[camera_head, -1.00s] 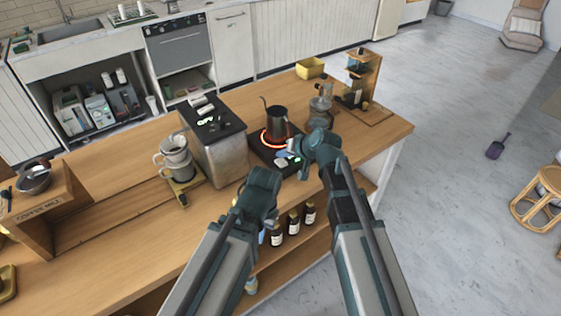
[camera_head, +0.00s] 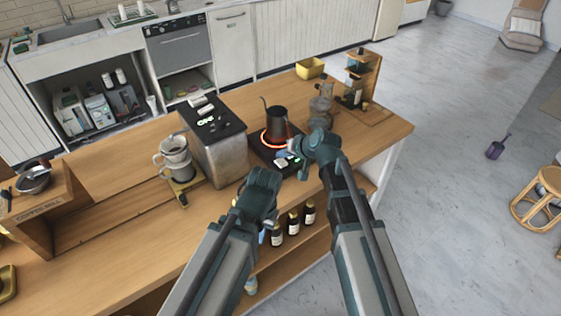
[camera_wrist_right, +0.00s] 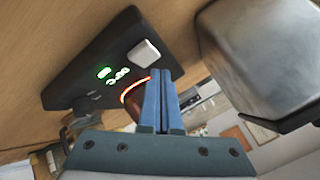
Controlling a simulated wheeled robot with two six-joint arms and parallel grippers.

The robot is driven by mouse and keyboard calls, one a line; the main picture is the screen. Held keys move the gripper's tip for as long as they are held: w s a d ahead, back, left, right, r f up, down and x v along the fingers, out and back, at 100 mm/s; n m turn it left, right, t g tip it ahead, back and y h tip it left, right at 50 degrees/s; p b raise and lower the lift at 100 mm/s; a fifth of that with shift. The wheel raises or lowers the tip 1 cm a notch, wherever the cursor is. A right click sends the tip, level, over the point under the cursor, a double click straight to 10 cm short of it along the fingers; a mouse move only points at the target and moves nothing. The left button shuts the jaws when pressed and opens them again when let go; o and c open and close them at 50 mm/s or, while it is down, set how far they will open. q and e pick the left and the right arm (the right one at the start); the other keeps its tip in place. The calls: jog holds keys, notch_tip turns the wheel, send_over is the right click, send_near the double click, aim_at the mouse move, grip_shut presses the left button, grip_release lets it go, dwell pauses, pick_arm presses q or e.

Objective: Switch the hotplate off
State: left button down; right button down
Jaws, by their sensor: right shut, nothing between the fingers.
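The black hotplate (camera_head: 262,158) lies on the wooden counter with its ring glowing red-orange under a dark gooseneck kettle (camera_head: 277,124). Its front holds a lit green display and a pale square switch (camera_head: 281,162). In the right wrist view the hotplate (camera_wrist_right: 85,70) shows the green display and the pale switch (camera_wrist_right: 144,52), with the red ring partly hidden behind my fingers. My right gripper (camera_head: 287,152) is shut and empty over the front of the hotplate. Its blue fingertips (camera_wrist_right: 159,72) appear close to the switch; contact cannot be told. My left gripper (camera_head: 263,236) hangs low before the counter, mostly hidden by its wrist.
A metal-sided machine (camera_head: 220,155) stands left of the hotplate. A glass vessel (camera_head: 320,112) stands close on the right, beside a wooden stand (camera_head: 372,72). A dripper set (camera_head: 174,158) is further left. Bottles (camera_head: 293,222) stand on the shelf below.

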aim_at(283, 164)
dwell(0.4)
jog(key=shift+f+b, duration=0.45)
jog(key=shift+f+b, duration=0.5)
dwell(0.6)
jog(key=shift+r, duration=0.1)
jog(key=shift+r+p, duration=0.95)
jog(key=shift+p, duration=0.05)
notch_tip(283, 164, up, 6)
jog(key=p, duration=0.6)
